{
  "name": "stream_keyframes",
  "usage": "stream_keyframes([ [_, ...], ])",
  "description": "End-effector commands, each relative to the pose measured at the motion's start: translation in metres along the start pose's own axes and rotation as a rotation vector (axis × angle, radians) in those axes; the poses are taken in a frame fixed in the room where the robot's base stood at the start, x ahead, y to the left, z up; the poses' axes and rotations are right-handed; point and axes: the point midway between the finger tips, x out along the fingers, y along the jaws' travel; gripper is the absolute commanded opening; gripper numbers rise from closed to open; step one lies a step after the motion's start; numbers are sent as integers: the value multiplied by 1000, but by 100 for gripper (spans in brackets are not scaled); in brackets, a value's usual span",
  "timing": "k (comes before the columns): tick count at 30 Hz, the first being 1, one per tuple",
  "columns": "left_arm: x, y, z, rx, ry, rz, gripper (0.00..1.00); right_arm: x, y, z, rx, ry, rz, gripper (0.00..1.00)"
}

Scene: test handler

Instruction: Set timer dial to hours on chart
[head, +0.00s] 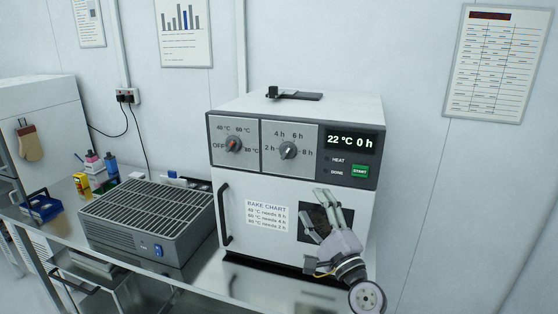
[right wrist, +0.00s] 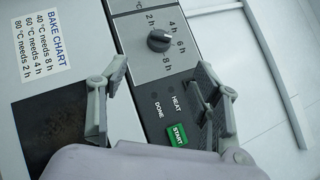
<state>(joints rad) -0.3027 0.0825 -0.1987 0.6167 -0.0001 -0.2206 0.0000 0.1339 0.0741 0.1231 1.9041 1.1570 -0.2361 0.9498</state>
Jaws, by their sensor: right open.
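The timer dial (head: 288,150) is a dark round knob on the oven's right grey panel, ringed by 2 h, 4 h, 6 h and 8 h marks. It also shows in the right wrist view (right wrist: 159,40); I cannot tell its exact setting. The bake chart (head: 267,216) is on the oven door; the right wrist view shows it (right wrist: 45,45) reading 40 °C needs 8 h, 60 °C 4 h, 80 °C 2 h. My right gripper (head: 316,210) is open and empty before the door window, below the dial and apart from it. My left gripper is not in view.
The temperature dial (head: 234,145) is left of the timer. The display (head: 351,140) reads 22 °C 0 h above a green START button (head: 360,171). A door handle (head: 224,213) stands at the door's left. A grey grilled box (head: 150,222) sits left of the oven.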

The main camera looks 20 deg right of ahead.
Motion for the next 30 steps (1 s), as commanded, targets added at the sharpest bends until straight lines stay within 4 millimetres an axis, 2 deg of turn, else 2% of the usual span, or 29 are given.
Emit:
stream_keyframes([
  [5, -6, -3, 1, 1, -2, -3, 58, 18, -6, 1, 11, -2, -9, 58],
  [15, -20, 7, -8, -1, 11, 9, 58, 90, -6, 1, 6, -2, -7, 58],
  [24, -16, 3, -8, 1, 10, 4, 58, 147, -4, 0, 4, -2, -7, 58],
  [30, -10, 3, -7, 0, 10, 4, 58, 167, -2, 1, 6, -2, -5, 58],
])
